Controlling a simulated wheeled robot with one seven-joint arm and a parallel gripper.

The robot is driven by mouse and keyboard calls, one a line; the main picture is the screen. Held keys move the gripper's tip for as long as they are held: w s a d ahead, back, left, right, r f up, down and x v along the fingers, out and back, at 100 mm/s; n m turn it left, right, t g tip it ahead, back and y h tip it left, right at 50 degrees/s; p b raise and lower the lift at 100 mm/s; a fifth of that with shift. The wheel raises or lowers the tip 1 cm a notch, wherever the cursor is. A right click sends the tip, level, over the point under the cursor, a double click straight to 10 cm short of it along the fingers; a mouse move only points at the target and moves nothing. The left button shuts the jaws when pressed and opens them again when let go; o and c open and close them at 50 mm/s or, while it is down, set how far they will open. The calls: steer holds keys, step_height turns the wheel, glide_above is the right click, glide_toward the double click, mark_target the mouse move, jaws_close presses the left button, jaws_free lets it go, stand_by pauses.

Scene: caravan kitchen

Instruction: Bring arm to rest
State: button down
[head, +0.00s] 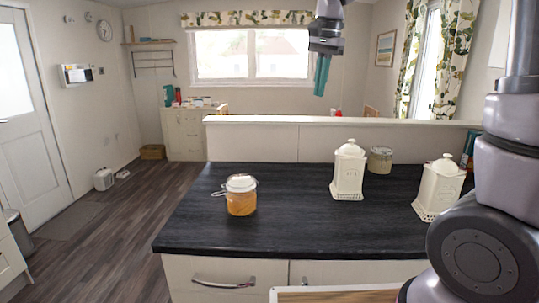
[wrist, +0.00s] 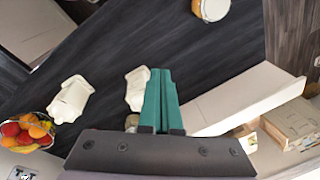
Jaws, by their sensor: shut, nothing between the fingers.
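My gripper (head: 321,76) hangs high at the top of the head view, above the far side of the counter, with its teal fingers pointing down. In the wrist view my gripper (wrist: 160,80) has its two teal fingers together with nothing between them. My arm runs up the right side of the head view. The gripper is apart from everything on the counter (head: 290,225); empty air surrounds it.
A glass jar (head: 241,199) stands at the counter's left. White canisters (head: 348,172) (head: 440,188) and a smaller jar (head: 380,160) stand at the right. A low white partition (head: 260,140) edges the counter's back. A fruit bowl (wrist: 28,133) shows in the wrist view.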

steer(key=s+d+n+t, duration=0.1)
steer(key=s+d+t, duration=0.1)
steer(key=s+d, duration=0.4)
steer(key=s+d+f+n+t+y, duration=0.1)
steer(key=s+d, duration=0.4)
steer(key=s, duration=0.7)
steer(key=n+t, duration=0.1)
steer(key=t, duration=0.1)
steer(key=shift+d+n+t, duration=0.3)
steer(key=shift+d, duration=0.1)
